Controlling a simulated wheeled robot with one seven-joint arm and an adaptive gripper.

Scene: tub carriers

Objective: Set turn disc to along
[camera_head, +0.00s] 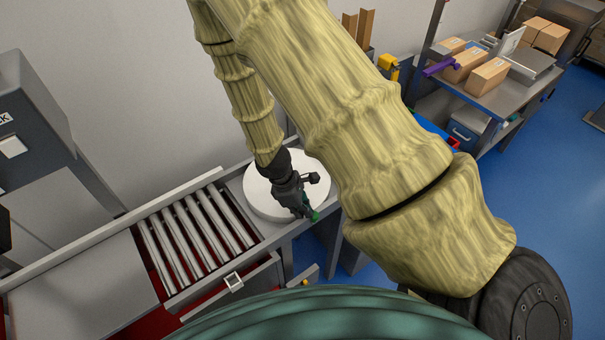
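The turn disc (258,200) is a round white plate set in the grey conveyor line, just right of the rollers. My gripper (306,212) is dark and points down over the disc's front right part. A small green piece (315,216) shows at its fingertips; I cannot tell whether it is part of the gripper or a handle on the disc. The fingers are too small and partly covered to show whether they are open or shut. My arm hides the disc's right side and any mark there, so I cannot tell which way the disc is turned.
A roller section (195,238) lies left of the disc, with a flat grey plate (85,285) beyond it. A bench with cardboard boxes (489,76) is at the back right. Blue floor (540,190) is open on the right.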

